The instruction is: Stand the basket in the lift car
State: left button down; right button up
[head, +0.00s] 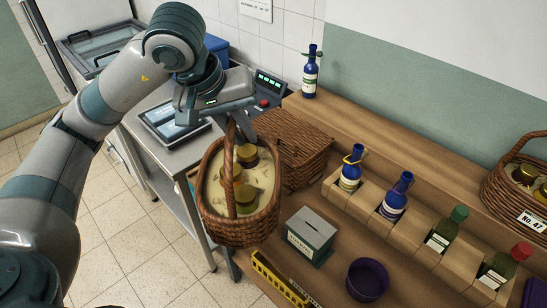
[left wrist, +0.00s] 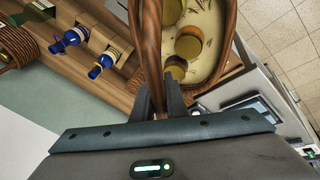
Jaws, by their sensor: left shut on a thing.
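My left gripper (head: 231,116) is shut on the handle of a brown wicker basket (head: 238,232). The basket hangs nearly upright in front of the wooden shelf unit, with a pale lining and several gold-lidded jars inside. In the left wrist view, the gripper's fingers (left wrist: 160,98) close around the arched handle (left wrist: 151,40), and the jars (left wrist: 188,44) show beside it. I cannot make out a lift car in either view. My right gripper is not in view.
A closed wicker hamper (head: 290,150), a slotted box (head: 311,235), a purple pot (head: 367,280) and bottles in a wooden rack (head: 410,225) stand close to the right. A metal table (head: 172,150) with a scale is behind. Another basket (head: 510,205) carries a No. 47 tag. Tiled floor is clear lower left.

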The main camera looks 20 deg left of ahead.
aim_at(217, 141)
pick_arm(q)
jog(key=shift+w+a+f, duration=0.2)
jog(key=shift+a, duration=0.3)
jog(key=w+a+f+p, duration=0.1)
jog(key=a+f, duration=0.1)
jog(key=a, duration=0.1)
jog(key=w+a+f+p, duration=0.1)
jog(key=w+a+f, duration=0.1)
jog(key=a, duration=0.1)
jog(key=w+a+f+p, duration=0.1)
jog(key=a+p, duration=0.1)
jog(key=a, duration=0.1)
jog(key=shift+w+f, duration=0.15)
jog(key=shift+f, duration=0.25)
jog(key=shift+w+a+f, duration=0.2)
jog(key=shift+a+f, duration=0.1)
